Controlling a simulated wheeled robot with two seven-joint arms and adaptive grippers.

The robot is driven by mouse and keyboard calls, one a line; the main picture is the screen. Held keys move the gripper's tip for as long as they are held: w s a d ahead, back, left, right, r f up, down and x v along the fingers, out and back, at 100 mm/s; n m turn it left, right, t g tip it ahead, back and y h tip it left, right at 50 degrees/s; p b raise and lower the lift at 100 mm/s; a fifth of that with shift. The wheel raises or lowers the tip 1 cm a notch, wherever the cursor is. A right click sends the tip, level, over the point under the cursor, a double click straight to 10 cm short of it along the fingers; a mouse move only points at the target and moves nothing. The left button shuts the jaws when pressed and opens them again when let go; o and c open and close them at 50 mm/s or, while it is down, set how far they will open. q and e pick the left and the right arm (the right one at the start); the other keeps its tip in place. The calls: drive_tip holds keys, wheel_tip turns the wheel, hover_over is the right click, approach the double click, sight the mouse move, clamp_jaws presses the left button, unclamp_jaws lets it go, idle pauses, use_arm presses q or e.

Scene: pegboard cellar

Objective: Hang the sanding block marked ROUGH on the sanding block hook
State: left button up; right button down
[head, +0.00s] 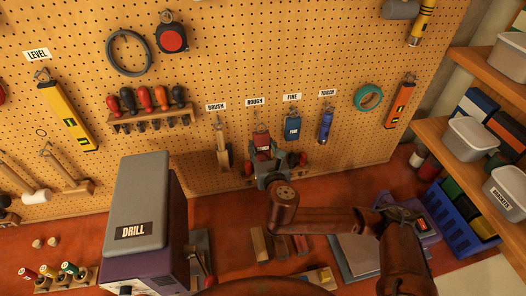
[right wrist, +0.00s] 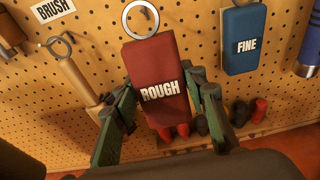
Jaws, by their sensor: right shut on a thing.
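The red sanding block marked ROUGH (head: 262,143) is upright near the pegboard, under the ROUGH label (head: 255,102). In the right wrist view the block (right wrist: 157,65) faces me with its text readable, and a metal ring (right wrist: 140,18) stands at its top. My right gripper (head: 266,158) is shut on the block, with one finger on each side. I cannot make out the hook under the ROUGH label, nor tell whether the ring is around it. My left gripper is not in view.
A brush (head: 222,150) hangs left of the block; the blue FINE block (head: 293,130) and a torch (head: 326,126) hang to the right. The grey DRILL case (head: 138,205) stands on the red bench at left. Small blocks (head: 268,243) lie on the bench below.

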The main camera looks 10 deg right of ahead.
drive_tip(key=b+x, duration=0.1)
drive_tip(key=x, duration=0.5)
drive_tip(key=shift+r+b, duration=0.15)
drive_tip(key=shift+b, duration=0.15)
idle(0.3)
idle(0.5)
drive_tip(key=c, duration=1.2)
unclamp_jaws()
drive_tip(key=shift+o, duration=0.5)
drive_tip(key=shift+s, duration=0.15)
